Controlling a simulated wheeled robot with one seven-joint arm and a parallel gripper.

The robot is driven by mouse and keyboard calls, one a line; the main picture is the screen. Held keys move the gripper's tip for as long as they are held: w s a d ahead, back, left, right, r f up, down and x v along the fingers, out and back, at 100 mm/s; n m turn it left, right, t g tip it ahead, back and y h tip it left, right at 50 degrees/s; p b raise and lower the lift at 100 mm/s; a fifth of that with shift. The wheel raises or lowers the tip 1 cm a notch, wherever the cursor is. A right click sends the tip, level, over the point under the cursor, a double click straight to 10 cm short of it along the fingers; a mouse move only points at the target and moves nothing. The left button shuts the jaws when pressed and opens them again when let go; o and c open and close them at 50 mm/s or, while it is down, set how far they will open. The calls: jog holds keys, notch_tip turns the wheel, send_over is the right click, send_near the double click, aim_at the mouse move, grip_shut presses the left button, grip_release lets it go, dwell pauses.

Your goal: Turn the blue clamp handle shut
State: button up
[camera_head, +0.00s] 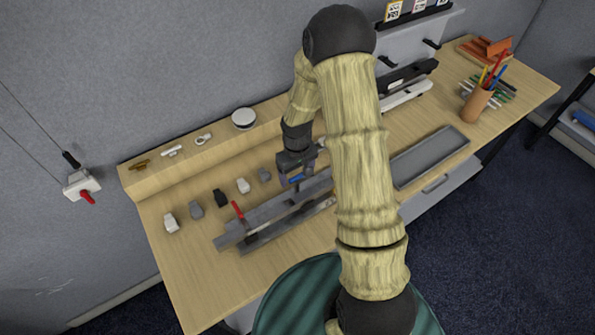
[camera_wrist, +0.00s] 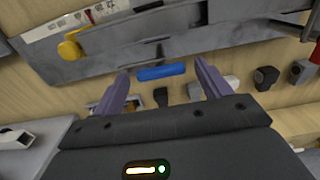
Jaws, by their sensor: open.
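The blue clamp handle (camera_wrist: 161,72) lies across the gap between my fingers in the wrist view, a little beyond the fingertips, with no visible contact. The grey clamp rail (camera_head: 262,222) lies on the table and runs under the handle. My arm hides part of the rail's right end in the head view.
A red handle (camera_head: 238,210) stands at the rail's left part. A yellow knob (camera_wrist: 69,48) shows in the wrist view. Several small grey, black and white blocks (camera_head: 220,197) line the table behind the rail. A grey tray (camera_head: 430,158) and a pencil cup (camera_head: 475,105) are to the right.

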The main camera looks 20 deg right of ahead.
jog(key=c, duration=1)
jog(key=shift+d, duration=0.1)
jog(key=shift+m, duration=0.5)
jog(key=m+b, duration=0.2)
jog(key=m, duration=0.1)
jog(key=shift+w, duration=0.1)
jog(key=m+b, duration=0.1)
jog(key=m, duration=0.3)
jog(key=shift+m, duration=0.4)
jog(key=m, duration=0.4)
jog(key=shift+a+r+m, duration=0.1)
jog(key=shift+a+m, duration=0.1)
jog(key=shift+m, duration=0.1)
jog(key=shift+m+p, duration=0.55)
jog(key=shift+m, duration=1.75)
